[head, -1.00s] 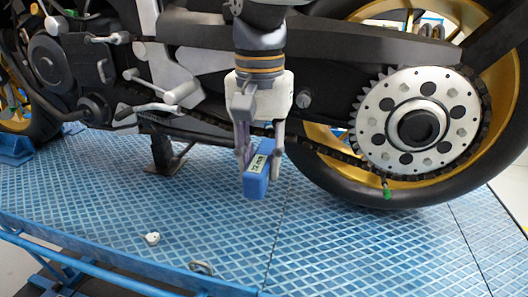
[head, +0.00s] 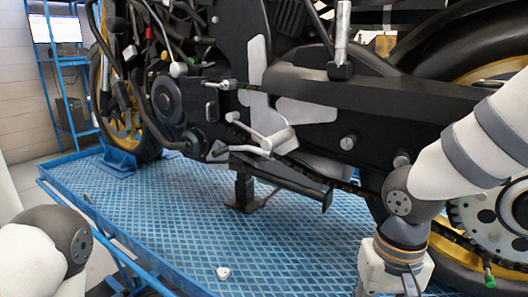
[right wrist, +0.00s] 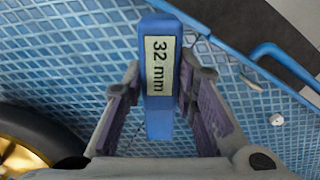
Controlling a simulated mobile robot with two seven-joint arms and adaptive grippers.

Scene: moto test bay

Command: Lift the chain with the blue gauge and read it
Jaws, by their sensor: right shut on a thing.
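The blue gauge (right wrist: 160,122) with a pale "32 mm" label is between the fingers of my right gripper (right wrist: 165,88) in the right wrist view. The gripper is shut on it. In the head view my right gripper's body (head: 396,272) is at the lower right, with its fingers and the gauge below the picture edge. The black chain (head: 310,172) runs under the swingarm towards the rear sprocket (head: 512,212), and my right arm covers part of it. The gauge is apart from the chain. A green piece (head: 489,281) hangs near the rear lower run. My left gripper is out of view.
The motorcycle stands on a blue grid platform (head: 190,205). A footpeg and lever (head: 265,140) jut out above the chain. A small white nut (head: 223,272) lies on the platform. A blue rail edges the platform at left. The platform's middle is mostly clear.

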